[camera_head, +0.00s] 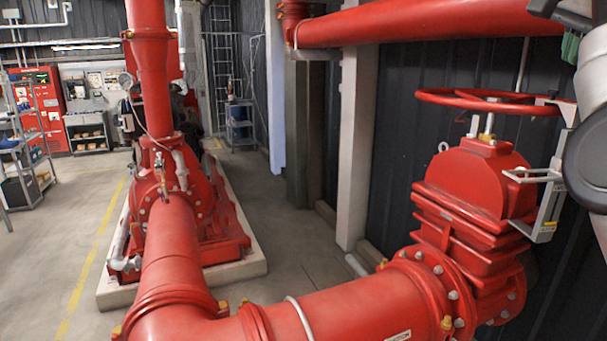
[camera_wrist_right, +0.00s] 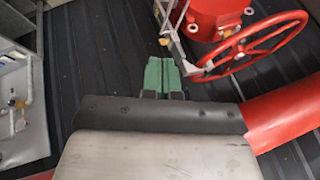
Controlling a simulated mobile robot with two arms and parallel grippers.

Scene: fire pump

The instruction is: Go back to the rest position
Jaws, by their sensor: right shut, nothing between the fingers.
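My right gripper (camera_head: 570,47) shows at the top right of the head view, partly hidden by my own arm. In the right wrist view its green fingers (camera_wrist_right: 162,76) are together with nothing between them. The red handwheel (camera_head: 495,101) sits on top of the red gate valve (camera_head: 475,180). In the head view the gripper appears above the wheel's right side. The wheel also shows in the right wrist view (camera_wrist_right: 262,45), to the right of the fingers. My left gripper is in neither view.
A grey metal bracket (camera_head: 548,205) is at the valve's right side. A thick red pipe (camera_head: 420,24) runs overhead along the dark corrugated wall (camera_head: 400,110). The red pump (camera_head: 190,215) stands on a pale plinth. The floor (camera_head: 60,220) at left is open, with shelves beyond.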

